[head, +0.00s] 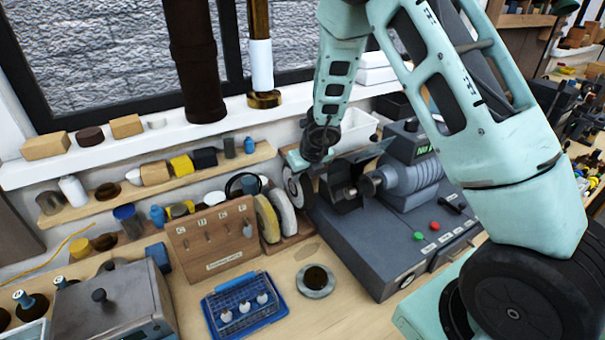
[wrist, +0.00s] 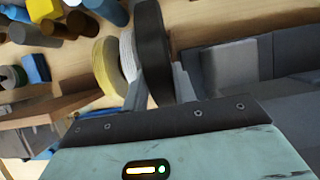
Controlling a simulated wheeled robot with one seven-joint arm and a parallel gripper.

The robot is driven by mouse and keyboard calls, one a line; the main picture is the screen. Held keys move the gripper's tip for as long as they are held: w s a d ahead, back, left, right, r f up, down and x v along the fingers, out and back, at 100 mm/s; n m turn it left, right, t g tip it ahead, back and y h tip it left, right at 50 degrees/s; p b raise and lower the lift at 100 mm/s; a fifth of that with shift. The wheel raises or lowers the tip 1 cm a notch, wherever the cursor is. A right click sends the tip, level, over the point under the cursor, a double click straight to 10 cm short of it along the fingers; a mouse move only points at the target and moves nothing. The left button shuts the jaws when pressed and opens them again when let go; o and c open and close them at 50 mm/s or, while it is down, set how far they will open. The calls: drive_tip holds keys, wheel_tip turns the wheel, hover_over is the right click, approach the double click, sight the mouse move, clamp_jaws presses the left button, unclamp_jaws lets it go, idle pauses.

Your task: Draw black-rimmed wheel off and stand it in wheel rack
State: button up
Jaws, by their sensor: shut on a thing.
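The black-rimmed wheel (head: 296,190) is upright in my gripper (head: 312,165), left of the grey polishing machine (head: 375,235). It appears clear of the machine's spindle (head: 366,186). In the wrist view, the wheel (wrist: 153,50) shows its dark rim edge-on, with my grey fingers (wrist: 158,90) shut at its near end. The wooden wheel rack (head: 300,238) stands just below and left of it. A yellow wheel (head: 266,219) and a white wheel (head: 283,211) stand in the rack. The held wheel overlaps the rack in the picture, and I cannot tell its exact height above it.
A wooden board with hooks (head: 212,242) stands left of the rack. A blue tray (head: 243,308) with small white pieces and a round grey dish (head: 316,281) lie in front. Shelves (head: 150,185) with small jars and blocks line the wall. My arm hides part of the machine.

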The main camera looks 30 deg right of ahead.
sight(303, 196)
wheel_tip(303, 196, down, 4)
drive_tip(key=b, duration=0.3)
drive_tip(key=shift+f, duration=0.1)
wheel_tip(303, 196, down, 4)
drive_tip(key=b, duration=0.4)
drive_tip(key=shift+r, duration=0.2)
drive_tip(key=o, duration=0.9)
drive_tip(key=shift+o, duration=0.2)
drive_tip(key=p+v, duration=0.7)
drive_tip(key=v, duration=1)
drive_tip(key=shift+r, duration=0.2)
drive_tip(key=shift+s+a, duration=0.1)
